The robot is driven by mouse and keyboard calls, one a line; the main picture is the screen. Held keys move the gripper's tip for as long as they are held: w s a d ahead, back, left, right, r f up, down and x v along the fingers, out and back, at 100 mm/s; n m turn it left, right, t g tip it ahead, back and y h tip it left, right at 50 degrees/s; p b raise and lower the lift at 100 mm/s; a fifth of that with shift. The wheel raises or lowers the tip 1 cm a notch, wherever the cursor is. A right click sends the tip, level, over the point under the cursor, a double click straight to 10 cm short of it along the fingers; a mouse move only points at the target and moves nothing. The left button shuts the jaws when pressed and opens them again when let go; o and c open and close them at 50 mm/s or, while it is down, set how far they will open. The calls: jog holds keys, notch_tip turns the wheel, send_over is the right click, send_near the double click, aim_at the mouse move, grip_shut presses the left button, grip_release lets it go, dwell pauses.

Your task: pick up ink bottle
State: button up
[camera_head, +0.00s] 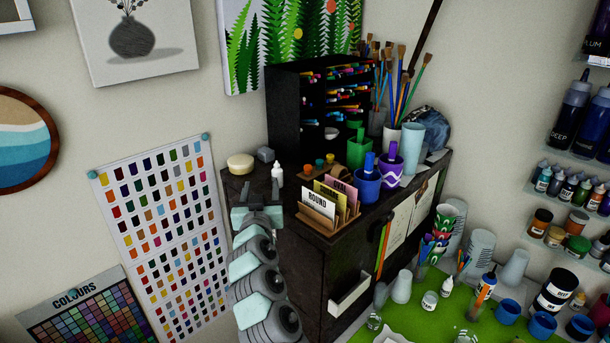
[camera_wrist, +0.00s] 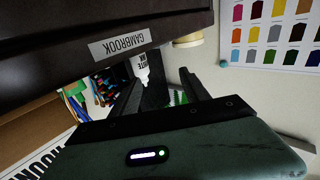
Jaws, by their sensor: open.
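A small white ink bottle (camera_head: 277,175) stands upright on top of the dark cabinet, near its left end. In the wrist view the ink bottle (camera_wrist: 141,66) appears upside down with dark "WHITE INK" lettering, partly hidden behind the left finger. My gripper (camera_head: 257,192) is just left of and nearer than the bottle in the head view. In the wrist view my gripper (camera_wrist: 168,82) has its two dark fingers apart, with nothing held between them. The bottle shows beyond the left finger; I cannot tell whether they touch.
A round cream tub (camera_head: 240,164) and a grey faceted block (camera_head: 266,154) sit behind the bottle. A wooden card holder (camera_head: 318,214) stands to its right, with blue (camera_head: 368,186) and purple (camera_head: 388,172) cups beyond. The dark pen rack (camera_head: 285,115) rises behind.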

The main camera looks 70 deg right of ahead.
aim_at(276, 174)
jog(key=shift+s+d+r+m+g, duration=0.2)
jog(key=shift+s+d+g, duration=0.1)
jog(key=shift+s+d, duration=0.3)
jog(key=shift+s+d+r+m+g, duration=0.1)
jog(key=shift+s+d+m+g, duration=0.15)
jog(key=shift+s+d, duration=0.35)
jog(key=p+x, duration=0.1)
jog(key=x, duration=0.2)
jog(key=shift+w+d+r, duration=0.1)
jog(key=shift+w+d, duration=0.1)
jog(key=shift+p+x, duration=0.6)
jog(key=shift+x, duration=1)
jog(key=shift+w+d+f, duration=0.15)
jog(key=shift+d+f, duration=0.25)
jog(key=shift+d, duration=0.75)
jog(key=shift+w+d, duration=0.4)
jog(key=shift+d, duration=0.2)
jog(key=shift+c, duration=0.3)
grip_shut()
